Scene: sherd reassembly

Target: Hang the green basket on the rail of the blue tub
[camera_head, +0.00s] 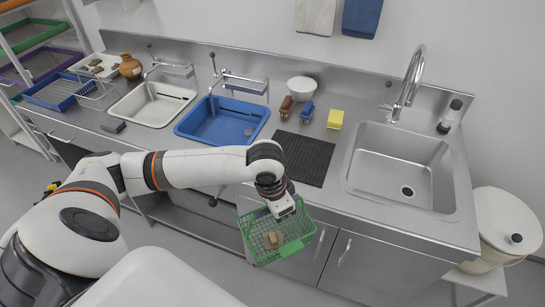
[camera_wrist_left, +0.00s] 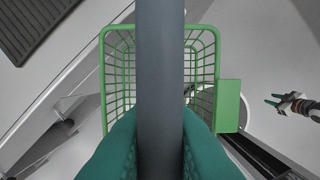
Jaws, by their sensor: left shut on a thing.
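The green basket (camera_head: 292,241) hangs in front of the counter, below its front edge, with a brown sherd (camera_head: 273,239) inside. My left gripper (camera_head: 286,211) is shut on the basket at its upper side. In the left wrist view, the basket (camera_wrist_left: 103,75) opens below the teal fingers (camera_wrist_left: 160,130), and a dark grey bar between them hides its middle. The blue tub (camera_head: 222,121) is set in the counter, up and left of the basket. A metal rail (camera_head: 243,85) stands at the tub's back edge. My right gripper (camera_wrist_left: 272,101) shows small in the left wrist view, its fingers apart.
A white tub (camera_head: 152,104) with its own rail lies left of the blue tub. A dark ribbed mat (camera_head: 303,158), brushes (camera_head: 285,106), a yellow sponge (camera_head: 335,119) and a white bowl (camera_head: 302,87) are to the right. The counter's front edge lies between basket and tub.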

